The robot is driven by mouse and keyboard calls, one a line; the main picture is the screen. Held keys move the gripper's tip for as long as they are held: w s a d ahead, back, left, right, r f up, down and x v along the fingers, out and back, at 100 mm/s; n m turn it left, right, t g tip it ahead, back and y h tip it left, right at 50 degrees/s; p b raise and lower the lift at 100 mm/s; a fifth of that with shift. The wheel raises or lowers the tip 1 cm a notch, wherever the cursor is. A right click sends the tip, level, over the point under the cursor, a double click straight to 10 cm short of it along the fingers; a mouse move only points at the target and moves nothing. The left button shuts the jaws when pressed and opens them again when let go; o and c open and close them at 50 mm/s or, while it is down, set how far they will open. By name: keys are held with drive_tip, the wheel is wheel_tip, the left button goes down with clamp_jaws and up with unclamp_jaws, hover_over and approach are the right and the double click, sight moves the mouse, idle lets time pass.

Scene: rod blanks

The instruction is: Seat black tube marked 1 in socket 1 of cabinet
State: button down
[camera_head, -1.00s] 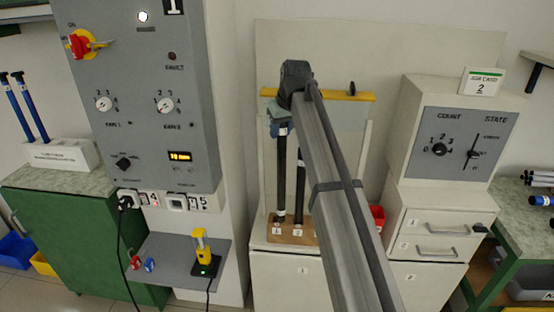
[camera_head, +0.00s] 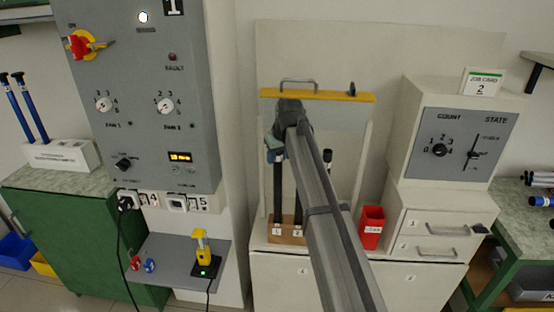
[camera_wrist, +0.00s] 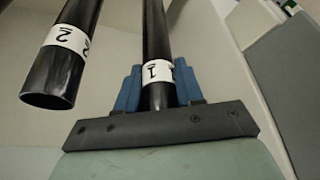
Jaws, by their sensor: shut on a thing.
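My gripper (camera_head: 274,152) is shut on the black tube marked 1 (camera_head: 278,188), near its upper end. In the wrist view its blue fingers (camera_wrist: 158,90) stand on both sides of this tube (camera_wrist: 157,35), just by the white band reading 1. The tube looks upright, its lower end at the wooden block (camera_head: 285,239) by label 1; how deep it sits I cannot tell. The black tube marked 2 (camera_wrist: 55,75) stands beside it, apart from my fingers, and shows in the head view (camera_head: 298,195) by label 2. The block stands on a white cabinet (camera_head: 268,275).
A yellow-edged panel (camera_head: 345,96) with a handle hangs above the tubes. A black tip with a white band (camera_head: 327,155) shows right of my arm. A red bin (camera_head: 372,228) stands right of the block. The grey control panel (camera_head: 140,100) is to the left.

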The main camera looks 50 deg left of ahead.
drive_tip(key=shift+f, duration=0.8)
drive_tip(key=c, duration=0.7)
unclamp_jaws()
drive_tip(key=v, duration=1.2)
